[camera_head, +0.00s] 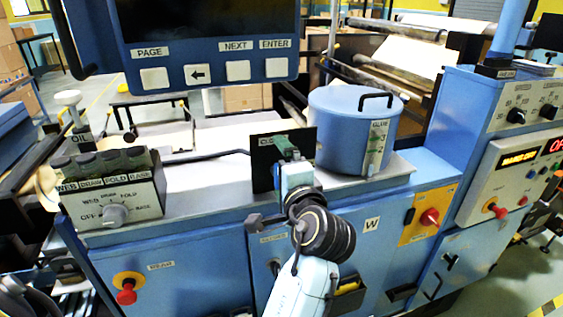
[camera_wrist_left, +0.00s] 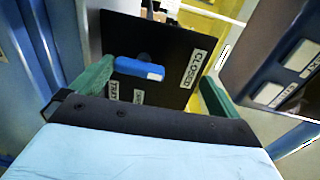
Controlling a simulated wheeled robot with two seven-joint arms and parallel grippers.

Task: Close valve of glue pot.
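The blue glue pot (camera_head: 345,138) with a black lid handle stands on the machine's ledge. Left of it is an upright black valve plate (camera_head: 264,170). In the left wrist view the plate (camera_wrist_left: 170,38) carries a CLOSED label (camera_wrist_left: 194,68) and smaller labels. The blue valve handle (camera_wrist_left: 138,68) lies across the plate, its white end towards the CLOSED label. My left gripper (camera_head: 286,150) is in front of the plate. Its green fingers (camera_wrist_left: 157,80) are spread on either side of the handle; I cannot tell whether the left finger touches it. My right gripper is out of view.
A control box with a knob (camera_head: 115,214) stands left on the ledge. A screen panel with buttons (camera_head: 238,71) hangs above. A red knob (camera_head: 429,217) sits on the machine front, and a control console (camera_head: 510,155) stands at right. The ledge between box and plate is mostly clear.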

